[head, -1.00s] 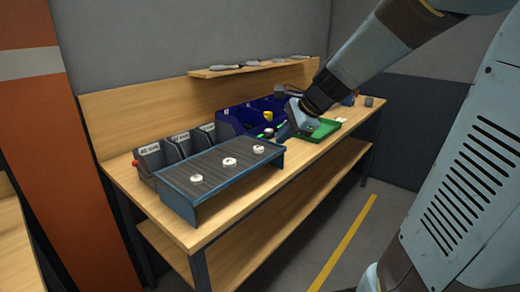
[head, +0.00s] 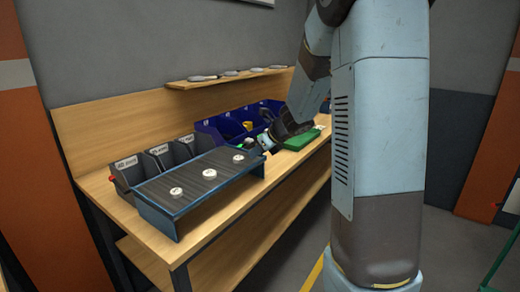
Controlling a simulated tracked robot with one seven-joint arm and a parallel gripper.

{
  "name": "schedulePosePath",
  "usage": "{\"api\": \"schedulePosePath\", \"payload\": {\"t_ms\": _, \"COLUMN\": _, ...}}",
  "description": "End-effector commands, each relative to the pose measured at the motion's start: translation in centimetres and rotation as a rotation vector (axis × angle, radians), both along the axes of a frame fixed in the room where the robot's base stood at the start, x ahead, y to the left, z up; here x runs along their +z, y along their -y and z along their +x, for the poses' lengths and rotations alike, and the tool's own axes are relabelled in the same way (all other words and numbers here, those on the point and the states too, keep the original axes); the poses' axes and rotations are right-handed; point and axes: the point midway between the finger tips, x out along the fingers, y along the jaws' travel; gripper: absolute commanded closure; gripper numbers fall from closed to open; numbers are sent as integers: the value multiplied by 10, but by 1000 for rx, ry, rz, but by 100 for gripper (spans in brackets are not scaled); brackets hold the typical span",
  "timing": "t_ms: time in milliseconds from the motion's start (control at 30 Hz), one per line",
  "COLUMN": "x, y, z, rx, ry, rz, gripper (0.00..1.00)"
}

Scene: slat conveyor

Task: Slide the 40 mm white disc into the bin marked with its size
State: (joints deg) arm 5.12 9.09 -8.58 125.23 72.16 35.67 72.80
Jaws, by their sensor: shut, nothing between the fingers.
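Three white discs lie apart on the slat conveyor (head: 190,178): a near one (head: 177,192), a middle one (head: 209,174) and a far one (head: 238,158). I cannot tell from their looks which is 40 mm. Three dark bins stand behind the conveyor: a left bin (head: 127,178), whose label seems to read 40 mm, a middle bin (head: 158,159) and a right bin (head: 187,149). The labels on the other two are too small to read surely. My gripper (head: 264,143) is shut and empty, just beyond the conveyor's right end, near the far disc and touching no disc.
Blue bins (head: 212,133) holding small coloured items stand behind my gripper. A green tray (head: 300,140) lies to its right. A wooden shelf (head: 225,78) with several tools hangs above. A red button (head: 112,178) sits at the left. The bench front edge is clear.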

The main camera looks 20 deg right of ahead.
Motion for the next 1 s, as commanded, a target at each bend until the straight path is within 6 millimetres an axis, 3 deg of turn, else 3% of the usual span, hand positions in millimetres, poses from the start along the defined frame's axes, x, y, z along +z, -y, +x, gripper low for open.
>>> {"api": "schedulePosePath", "payload": {"t_ms": 333, "x": -29, "y": -18, "z": 24, "rx": 1, "ry": 0, "rz": 0, "gripper": 100}}
{"api": "schedulePosePath", "payload": {"t_ms": 833, "x": -33, "y": -21, "z": 28, "rx": 1, "ry": 1, "rz": -1, "gripper": 100}}
{"api": "schedulePosePath", "payload": {"t_ms": 1000, "x": -34, "y": -39, "z": 52, "rx": 5, "ry": 1, "rz": -2, "gripper": 100}}
